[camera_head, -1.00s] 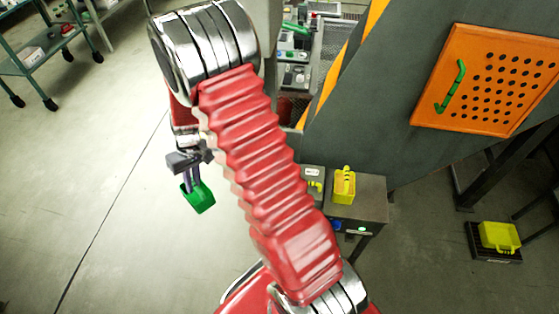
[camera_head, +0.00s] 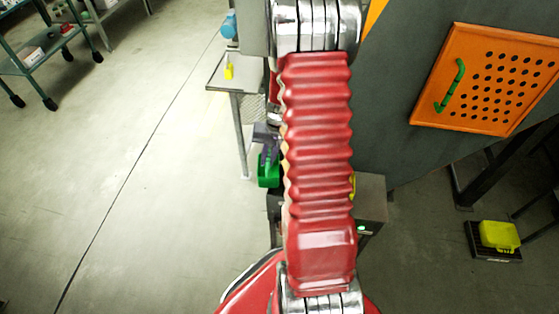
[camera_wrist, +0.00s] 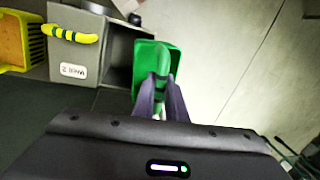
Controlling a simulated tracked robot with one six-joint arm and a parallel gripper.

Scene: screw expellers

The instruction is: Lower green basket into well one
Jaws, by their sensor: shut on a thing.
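The green basket (camera_wrist: 176,55) hangs from my gripper (camera_wrist: 160,100), which is shut on its banded green handle (camera_wrist: 161,62). In the head view the basket (camera_head: 267,172) hangs below my gripper (camera_head: 267,138), just left of my red arm. In the wrist view a grey well box (camera_wrist: 90,58) is left of the basket, with a label that seems to read "Well 2". A dark opening (camera_wrist: 119,62) lies between the label and the basket. The basket is beside or partly over its edge; I cannot tell which. In the head view my arm hides most of the well box (camera_head: 372,190).
A yellow banded handle (camera_wrist: 74,36) sticks out at the labelled well, and a yellow basket (camera_wrist: 12,42) is at far left. An orange perforated panel (camera_head: 485,80) is on the grey machine. A yellow container (camera_head: 498,236) is low at right.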

